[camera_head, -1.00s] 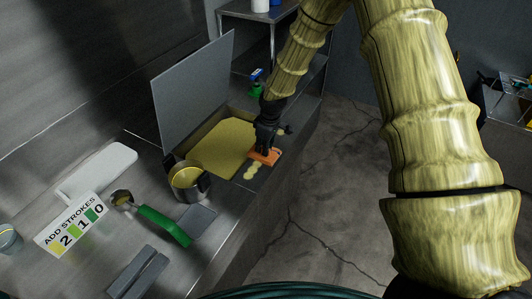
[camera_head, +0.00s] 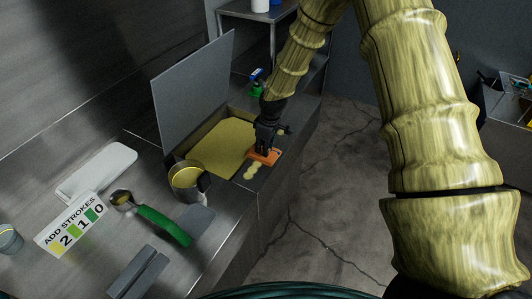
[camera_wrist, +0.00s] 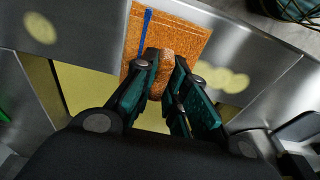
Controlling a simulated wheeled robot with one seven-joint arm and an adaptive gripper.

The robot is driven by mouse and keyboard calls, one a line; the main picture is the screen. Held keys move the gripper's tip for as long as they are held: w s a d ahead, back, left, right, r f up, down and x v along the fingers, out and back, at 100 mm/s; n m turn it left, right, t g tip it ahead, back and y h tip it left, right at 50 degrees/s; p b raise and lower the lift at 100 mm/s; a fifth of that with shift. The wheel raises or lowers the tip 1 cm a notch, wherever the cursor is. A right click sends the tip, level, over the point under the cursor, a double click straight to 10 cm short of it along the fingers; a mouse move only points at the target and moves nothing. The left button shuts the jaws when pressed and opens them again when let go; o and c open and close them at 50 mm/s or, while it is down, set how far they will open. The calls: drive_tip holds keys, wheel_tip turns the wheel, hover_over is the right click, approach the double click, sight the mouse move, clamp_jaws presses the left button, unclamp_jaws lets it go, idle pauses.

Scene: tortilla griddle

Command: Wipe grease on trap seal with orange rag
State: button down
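The orange rag (camera_head: 265,157) lies on the front rim (camera_head: 259,178) of the open grease trap. The wrist view shows the rag (camera_wrist: 190,38) spread flat on the metal, with a raised fold between my fingertips. My gripper (camera_wrist: 166,66) is shut on that fold; it also shows in the head view (camera_head: 266,148). Pale yellow grease blobs (camera_head: 250,172) sit on the rim beside the rag, left of it in the head view. They also show in the wrist view (camera_wrist: 222,78). Another yellow spot (camera_wrist: 40,28) lies on the metal farther off. The rag hides the rim under it.
The trap's grey lid (camera_head: 190,90) stands raised behind yellow contents (camera_head: 222,142). A metal pot (camera_head: 187,180) stands close on the left. A green-handled ladle (camera_head: 160,224), a white tray (camera_head: 98,170) and an "ADD STROKES 2 1 0" card (camera_head: 72,224) lie on the counter.

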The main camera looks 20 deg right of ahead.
drive_tip(key=shift+r+p, duration=1.55)
drive_tip(key=shift+r, duration=0.95)
drive_tip(key=shift+f, duration=0.1)
